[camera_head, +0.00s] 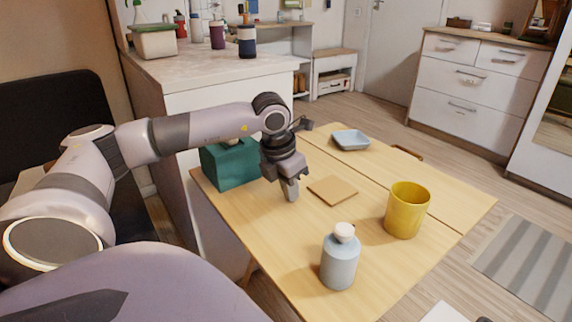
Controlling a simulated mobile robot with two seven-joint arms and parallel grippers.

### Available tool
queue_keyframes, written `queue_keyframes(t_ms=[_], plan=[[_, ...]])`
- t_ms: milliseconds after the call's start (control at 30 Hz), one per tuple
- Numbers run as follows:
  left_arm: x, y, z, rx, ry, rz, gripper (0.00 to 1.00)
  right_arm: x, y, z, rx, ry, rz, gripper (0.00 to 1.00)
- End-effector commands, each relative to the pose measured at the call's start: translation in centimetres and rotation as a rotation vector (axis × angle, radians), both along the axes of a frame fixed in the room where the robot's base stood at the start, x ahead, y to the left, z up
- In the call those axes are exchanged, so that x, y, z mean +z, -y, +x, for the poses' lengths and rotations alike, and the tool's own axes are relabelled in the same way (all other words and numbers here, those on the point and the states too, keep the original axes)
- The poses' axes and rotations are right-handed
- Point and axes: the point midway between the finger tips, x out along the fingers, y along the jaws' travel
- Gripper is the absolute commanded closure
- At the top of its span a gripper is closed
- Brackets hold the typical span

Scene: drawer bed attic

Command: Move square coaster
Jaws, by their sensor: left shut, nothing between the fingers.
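The square coaster (333,190) is a thin, light tan square lying flat on the wooden table (290,243), near its middle. My left gripper (291,196) points down just to the left of the coaster, apart from it in the picture. Its fingers are together with nothing between them. How high the fingertips are above the table is hard to tell. My right gripper does not show.
A teal box (230,166) stands behind my left gripper, partly hidden by the arm. A blue-grey bottle (340,262) and a yellow cup (406,212) stand toward the front and right. A pale blue dish (351,140) sits at the back. Bare table surrounds the coaster.

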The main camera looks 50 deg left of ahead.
Motion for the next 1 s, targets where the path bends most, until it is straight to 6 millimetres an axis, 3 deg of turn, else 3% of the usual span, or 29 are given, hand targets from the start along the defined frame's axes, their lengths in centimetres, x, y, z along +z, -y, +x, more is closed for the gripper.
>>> queue_keyframes(t_ms=[33,300,867,1000], plan=[[-0.7,0.1,0.6,0.0,0.003,-0.002,1.0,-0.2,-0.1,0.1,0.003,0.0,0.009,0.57],[-0.3,0.2,3.4,0.0,0.002,-0.002,1.0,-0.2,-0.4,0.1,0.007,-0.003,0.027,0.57],[-0.2,0.2,4.2,0.0,0.0,0.0,1.0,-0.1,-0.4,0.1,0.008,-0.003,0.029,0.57],[0.2,0.3,5.5,-0.001,0.001,-0.004,1.0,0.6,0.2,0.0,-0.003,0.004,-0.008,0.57]])
